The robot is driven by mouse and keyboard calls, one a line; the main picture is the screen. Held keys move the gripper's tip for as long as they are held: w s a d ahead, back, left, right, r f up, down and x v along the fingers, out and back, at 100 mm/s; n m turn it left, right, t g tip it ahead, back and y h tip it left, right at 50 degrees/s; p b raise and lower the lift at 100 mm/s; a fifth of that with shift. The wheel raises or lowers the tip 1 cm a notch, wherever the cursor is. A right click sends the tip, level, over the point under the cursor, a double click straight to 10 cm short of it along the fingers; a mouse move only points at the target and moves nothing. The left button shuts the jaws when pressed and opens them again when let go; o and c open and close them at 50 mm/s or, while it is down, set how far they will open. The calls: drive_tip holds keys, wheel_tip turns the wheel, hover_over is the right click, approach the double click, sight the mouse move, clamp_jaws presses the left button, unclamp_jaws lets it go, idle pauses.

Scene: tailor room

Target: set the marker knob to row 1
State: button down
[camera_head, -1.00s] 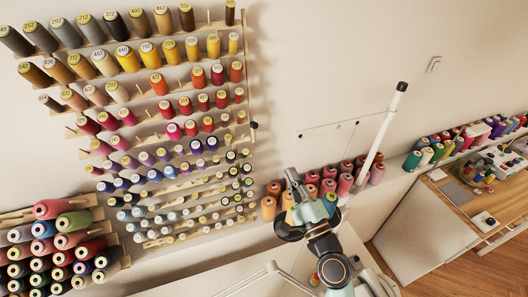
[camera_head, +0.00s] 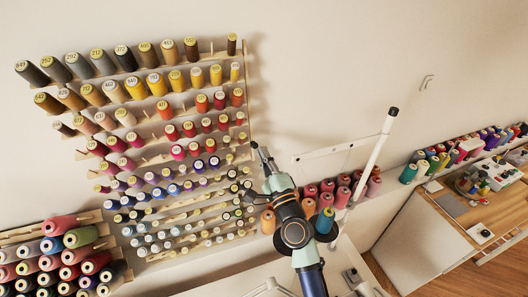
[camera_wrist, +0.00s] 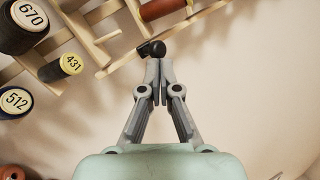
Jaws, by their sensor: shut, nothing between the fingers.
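The marker knob (camera_wrist: 152,49) is a small black piece at the right edge of the wall thread rack (camera_head: 243,52). In the head view the knob (camera_head: 254,145) shows as a dark spot beside the rack's middle rows. My gripper (camera_head: 262,153) is shut and empty, with its fingertips right at the knob. In the wrist view my gripper (camera_wrist: 156,65) has its fingers together just below the knob; I cannot tell whether they touch it. Row numbers on the rack are not readable.
Numbered spools (camera_wrist: 27,14) sit on pegs close to the left of the fingers. Pink and red cones (camera_head: 342,188) stand on a ledge right of my arm. A white tube (camera_head: 372,165) slants up there.

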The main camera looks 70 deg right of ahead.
drive_tip(key=shift+r, duration=0.1)
wheel_tip(320, 180, up, 9)
drive_tip(key=p, duration=0.8)
drive_tip(key=shift+w+d+f, duration=0.2)
drive_tip(key=shift+w+d, duration=0.1)
